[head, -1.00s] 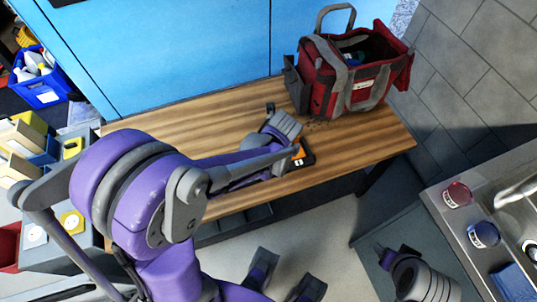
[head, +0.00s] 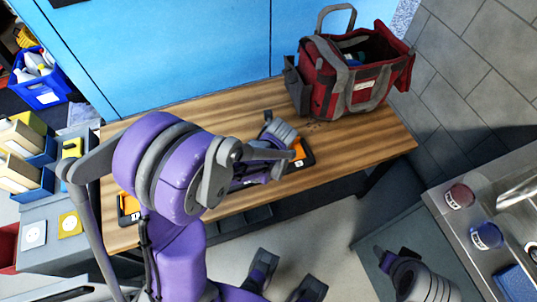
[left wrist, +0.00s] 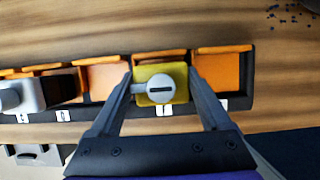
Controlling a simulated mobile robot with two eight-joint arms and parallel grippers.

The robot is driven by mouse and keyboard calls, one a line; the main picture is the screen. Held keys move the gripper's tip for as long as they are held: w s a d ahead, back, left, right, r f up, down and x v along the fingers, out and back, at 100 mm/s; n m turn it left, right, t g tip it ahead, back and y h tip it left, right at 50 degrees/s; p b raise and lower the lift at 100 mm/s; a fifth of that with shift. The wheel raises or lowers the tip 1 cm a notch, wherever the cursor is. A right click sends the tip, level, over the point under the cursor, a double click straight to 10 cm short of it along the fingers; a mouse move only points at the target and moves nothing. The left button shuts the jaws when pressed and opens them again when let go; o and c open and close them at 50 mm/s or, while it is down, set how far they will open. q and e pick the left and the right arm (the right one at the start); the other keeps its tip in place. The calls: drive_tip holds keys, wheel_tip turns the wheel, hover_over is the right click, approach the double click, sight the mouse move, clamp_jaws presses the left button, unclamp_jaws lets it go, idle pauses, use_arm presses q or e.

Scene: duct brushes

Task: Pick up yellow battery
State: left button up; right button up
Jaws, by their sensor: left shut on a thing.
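The yellow battery (left wrist: 150,75), a block with a grey round slotted part on its front, sits in an orange-lined bay of a black tray (left wrist: 245,103) in the left wrist view. My left gripper (left wrist: 160,80) has its two fingers on either side of the battery, shut on it. In the head view my left gripper (head: 278,140) is over the workbench, near the right end of the tray, and the battery is hidden by the arm. My right gripper (head: 385,255) is at the lower right, far from the bench; its jaws are unclear.
The wooden workbench (head: 225,112) holds a red tool bag (head: 345,90) at its right end. A grey-white object (left wrist: 22,95) sits in the tray's left bays. A metal counter (head: 450,225) with a red and a blue can stands at the right. Blue panels (head: 180,50) rise behind the bench.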

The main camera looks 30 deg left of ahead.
use_arm(q)
clamp_jaws()
drive_tip(key=shift+r, duration=0.15)
